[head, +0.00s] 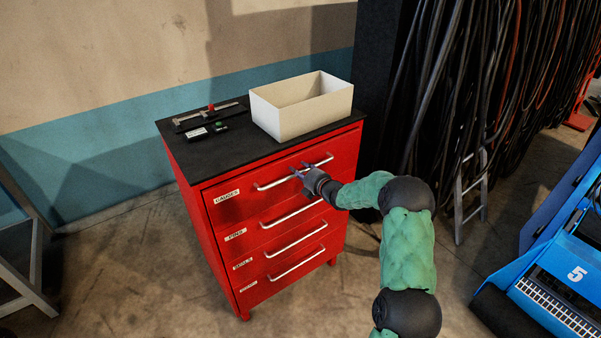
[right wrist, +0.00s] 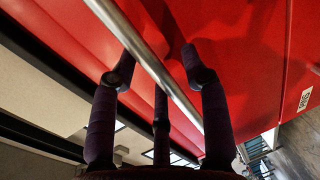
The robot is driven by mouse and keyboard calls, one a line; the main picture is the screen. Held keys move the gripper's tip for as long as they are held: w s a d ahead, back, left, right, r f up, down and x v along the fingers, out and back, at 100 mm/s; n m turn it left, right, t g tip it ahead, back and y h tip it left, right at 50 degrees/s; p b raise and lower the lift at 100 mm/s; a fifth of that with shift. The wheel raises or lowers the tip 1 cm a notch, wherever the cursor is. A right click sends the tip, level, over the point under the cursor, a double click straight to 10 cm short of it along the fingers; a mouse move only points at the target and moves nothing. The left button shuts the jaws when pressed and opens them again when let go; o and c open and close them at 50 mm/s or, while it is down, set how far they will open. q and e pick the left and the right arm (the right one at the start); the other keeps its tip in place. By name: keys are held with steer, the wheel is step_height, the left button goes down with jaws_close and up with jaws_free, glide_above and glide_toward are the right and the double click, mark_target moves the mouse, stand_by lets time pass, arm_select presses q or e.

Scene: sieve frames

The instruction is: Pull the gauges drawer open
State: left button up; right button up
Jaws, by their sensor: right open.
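The red cabinet's top drawer (head: 230,202) bears the GAUGES label (head: 226,196) and looks shut, its front in line with the drawers below. Its silver bar handle (head: 272,184) runs across the front. My right gripper (head: 301,170) is at the handle, right of its middle, with open fingers. In the right wrist view the handle bar (right wrist: 150,62) crosses slantwise between the spread dark fingers of the gripper (right wrist: 160,72). I cannot tell whether any finger touches it. My left gripper is not in view.
A white open box (head: 290,118) and a caliper-like tool (head: 210,116) sit on the black cabinet top. Lower drawers have similar handles. Hanging black cables (head: 460,80) and a ladder (head: 470,190) stand right; a blue machine (head: 560,270) is far right. Floor before the cabinet is clear.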

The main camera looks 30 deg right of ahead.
jaws_close()
steer(key=shift+s, duration=0.1)
steer(key=shift+s+f, duration=0.1)
steer(key=shift+s, duration=0.15)
steer(key=f+b+v, duration=0.2)
steer(key=v, duration=0.8)
steer(key=f+b+v, duration=0.1)
steer(key=b+v, duration=0.2)
steer(key=v, duration=0.7)
steer(key=shift+s+f, duration=0.3)
steer(key=shift+s, duration=0.05)
jaws_free()
